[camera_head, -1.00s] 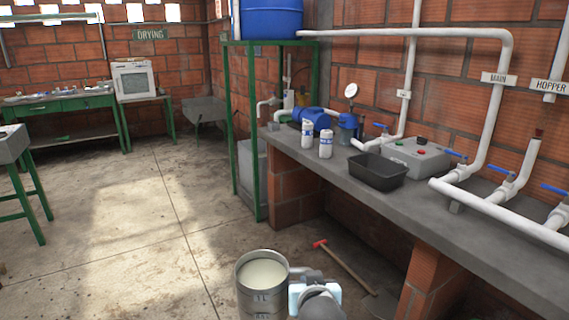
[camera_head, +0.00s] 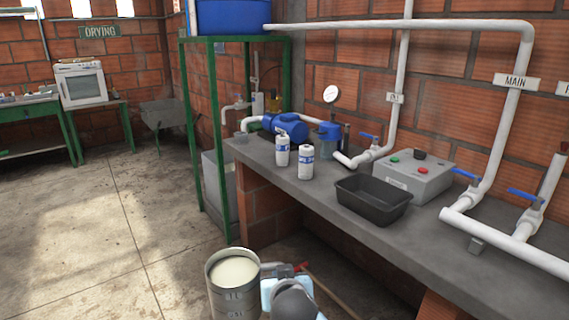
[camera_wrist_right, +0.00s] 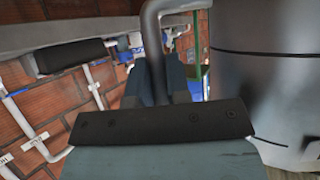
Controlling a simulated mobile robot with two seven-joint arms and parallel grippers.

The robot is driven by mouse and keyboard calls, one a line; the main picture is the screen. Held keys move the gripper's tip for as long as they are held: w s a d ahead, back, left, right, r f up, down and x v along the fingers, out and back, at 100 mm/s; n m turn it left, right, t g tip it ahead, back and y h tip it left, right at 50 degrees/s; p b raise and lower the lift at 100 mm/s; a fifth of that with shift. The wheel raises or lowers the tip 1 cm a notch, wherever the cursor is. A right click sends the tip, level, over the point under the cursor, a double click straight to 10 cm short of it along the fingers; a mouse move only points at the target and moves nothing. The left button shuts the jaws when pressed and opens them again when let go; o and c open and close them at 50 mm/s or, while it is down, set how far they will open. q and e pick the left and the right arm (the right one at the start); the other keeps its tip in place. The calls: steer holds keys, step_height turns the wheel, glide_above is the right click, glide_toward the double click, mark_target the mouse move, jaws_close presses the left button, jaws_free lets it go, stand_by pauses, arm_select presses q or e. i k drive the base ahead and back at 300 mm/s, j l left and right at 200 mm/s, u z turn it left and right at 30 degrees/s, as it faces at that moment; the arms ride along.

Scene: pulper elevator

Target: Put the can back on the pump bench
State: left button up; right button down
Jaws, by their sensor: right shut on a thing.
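The can (camera_head: 222,292) is a grey metal cylinder, open at the top and filled with a pale liquid. It is upright in front of me, apart from the bench, at the bottom of the head view; its base is out of frame. My right gripper (camera_head: 277,272) is shut on the can's handle at its right side. The right wrist view shows the fingers (camera_wrist_right: 165,82) around the grey handle bar (camera_wrist_right: 152,35), with the can wall (camera_wrist_right: 265,75) to the right. The pump bench (camera_head: 328,208) is a grey slab on brick supports along the wall. My left gripper is out of view.
On the bench stand a blue pump (camera_head: 286,126), two white bottles (camera_head: 306,160), a black tray (camera_head: 374,200), a grey control box (camera_head: 413,175) and white pipes (camera_head: 505,238). Bare slab shows along the front edge. A green frame (camera_head: 190,140) stands at the bench's far end.

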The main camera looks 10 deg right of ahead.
mark_target(328, 186)
steer(key=i, duration=0.95)
steer(key=i+z, duration=0.25)
steer(key=i, duration=0.2)
